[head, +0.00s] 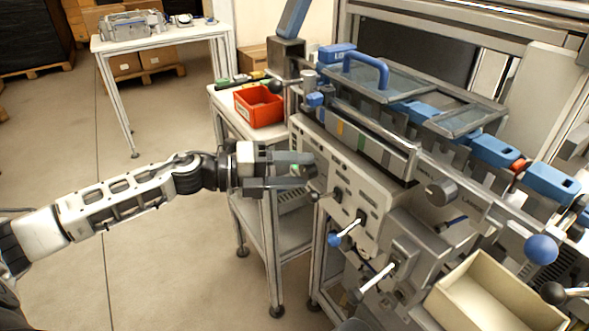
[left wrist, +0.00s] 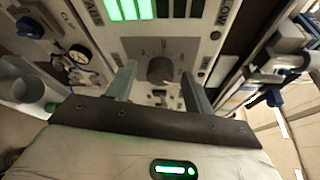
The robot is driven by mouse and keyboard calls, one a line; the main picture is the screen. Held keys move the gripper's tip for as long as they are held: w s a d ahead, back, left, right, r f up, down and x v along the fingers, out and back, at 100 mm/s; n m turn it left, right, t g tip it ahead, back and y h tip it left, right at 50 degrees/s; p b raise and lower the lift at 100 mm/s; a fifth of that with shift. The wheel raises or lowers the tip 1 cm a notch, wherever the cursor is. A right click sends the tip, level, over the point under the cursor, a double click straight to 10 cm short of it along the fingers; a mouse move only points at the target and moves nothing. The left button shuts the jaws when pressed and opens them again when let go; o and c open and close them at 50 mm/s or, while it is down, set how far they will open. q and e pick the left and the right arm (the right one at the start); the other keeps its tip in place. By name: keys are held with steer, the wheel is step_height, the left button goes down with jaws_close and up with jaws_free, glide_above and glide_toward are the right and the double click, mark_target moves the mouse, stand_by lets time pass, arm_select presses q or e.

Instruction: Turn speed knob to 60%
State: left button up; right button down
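The speed knob is most likely the round dark grey knob (left wrist: 160,70) on a pale dial plate with tick marks, seen in the left wrist view. Its scale is too small to read. My left gripper (left wrist: 158,84) is open, with one finger on each side of the knob in that view. A gap shows between knob and fingers, and I see no contact. In the head view my left gripper (head: 312,171) is at the left end of the machine's control panel (head: 345,165) and hides the knob. My right gripper is not in view.
Above the dial, a bar display has lit green segments (left wrist: 129,9) and dark ones. Levers with blue (head: 334,240) and grey ends stick out below the panel. A red bin (head: 258,106) stands on a side table; a beige box (head: 488,295) is lower right.

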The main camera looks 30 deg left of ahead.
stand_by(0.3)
arm_select(q)
steer(key=v, duration=1.6)
steer(key=s+d+f+n+t+y, duration=0.1)
steer(key=d+f+n+t+y, duration=0.3)
steer(key=f+n, duration=0.5)
steer(key=s+d+f+n+t+y, duration=0.1)
steer(key=d+f+n+y, duration=0.1)
steer(key=f+n+y, duration=0.7)
steer(key=s+d+f+n+g+h, duration=0.1)
steer(key=s+d+f+n+g, duration=0.1)
steer(key=d+n, duration=0.3)
steer(key=s+d+f+n+g+h, duration=0.2)
steer(key=s+d+f+n, duration=0.2)
steer(key=d, duration=0.7)
steer(key=shift+n+g, duration=0.4)
steer(key=shift+n, duration=0.6)
steer(key=shift+s+f, duration=0.1)
steer(key=shift+s, duration=0.05)
